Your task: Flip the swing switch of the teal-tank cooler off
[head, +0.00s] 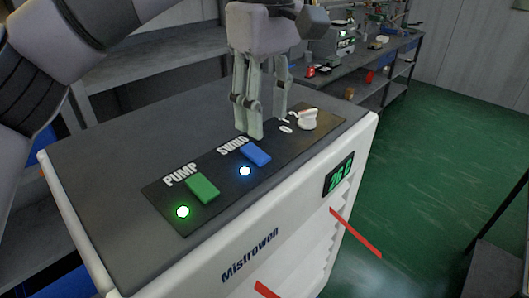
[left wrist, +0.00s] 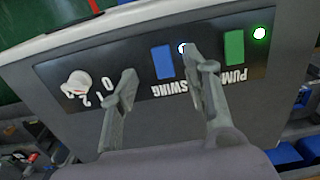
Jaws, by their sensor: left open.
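The blue swing switch (head: 256,154) is on the dark panel on top of the Mistrowen cooler (head: 90,150). Its small light (head: 245,171) is lit. My left gripper (head: 263,125) points down above the panel, just behind the switch, with its fingers apart and nothing between them. In the left wrist view, the blue switch (left wrist: 163,62) shows between the two fingers of the gripper (left wrist: 158,65), and one fingertip partly covers the light. I cannot tell whether the fingers touch anything. No teal tank shows. My right gripper is not in view.
The green pump switch (head: 202,188) with a lit green light (head: 183,211) is on the left of the panel. A white knob (head: 308,119) is on the right. A display (head: 339,175) is on the cooler's side. A bench (head: 375,60) with equipment stands behind; green floor is clear at right.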

